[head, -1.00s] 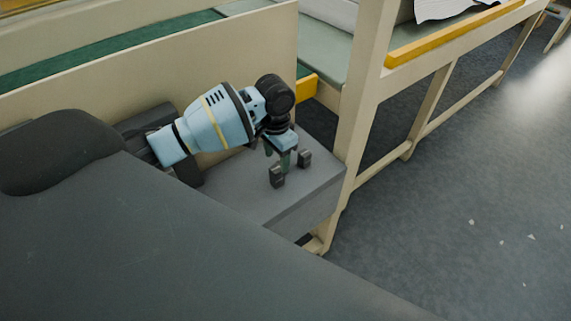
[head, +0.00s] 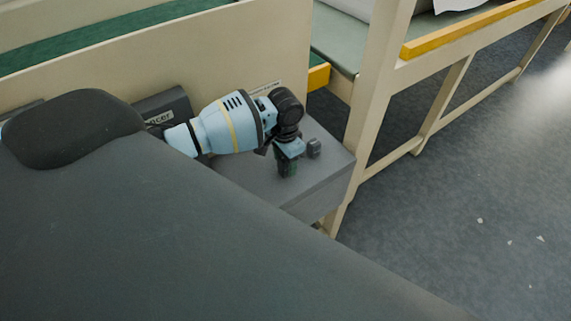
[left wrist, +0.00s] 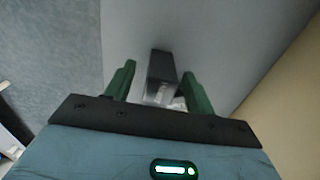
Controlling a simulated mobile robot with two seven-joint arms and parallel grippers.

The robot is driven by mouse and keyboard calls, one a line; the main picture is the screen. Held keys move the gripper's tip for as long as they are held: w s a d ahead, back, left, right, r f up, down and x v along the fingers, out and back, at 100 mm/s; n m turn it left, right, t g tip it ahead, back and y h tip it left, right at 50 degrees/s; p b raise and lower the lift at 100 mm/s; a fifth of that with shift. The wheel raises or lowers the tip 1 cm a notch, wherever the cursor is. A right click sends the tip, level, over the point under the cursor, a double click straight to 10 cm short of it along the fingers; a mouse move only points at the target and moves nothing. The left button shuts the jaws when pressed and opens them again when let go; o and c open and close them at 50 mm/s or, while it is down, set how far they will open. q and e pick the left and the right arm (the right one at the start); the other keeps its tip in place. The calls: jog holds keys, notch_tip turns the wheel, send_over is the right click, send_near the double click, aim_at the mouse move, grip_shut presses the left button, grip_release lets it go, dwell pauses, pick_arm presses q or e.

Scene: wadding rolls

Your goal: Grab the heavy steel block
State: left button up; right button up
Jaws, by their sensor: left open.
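A small dark grey block (head: 314,147) stands on a grey tabletop (head: 235,175), just right of my left gripper in the head view. My left gripper (head: 287,168) points down at the tabletop with its green fingers; it hides the spot where a second dark block stood. In the left wrist view the fingers (left wrist: 159,72) are apart, with a dark block (left wrist: 161,65) between them and a paler shiny part at its near end. I cannot tell whether that is one block or two, or which is the heavy steel one. My right gripper is out of view.
A dark box with lettering (head: 160,118) stands behind my left arm. A beige panel (head: 200,60) rises along the back. A beige post (head: 370,100) stands right of the tabletop. Blue-grey floor (head: 450,220) lies open at the right, with small white scraps.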

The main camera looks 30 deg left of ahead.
pick_arm(q)
jog(key=shift+f, duration=0.4)
grip_shut()
jog(key=shift+r, duration=0.1)
jog(key=shift+r, duration=0.1)
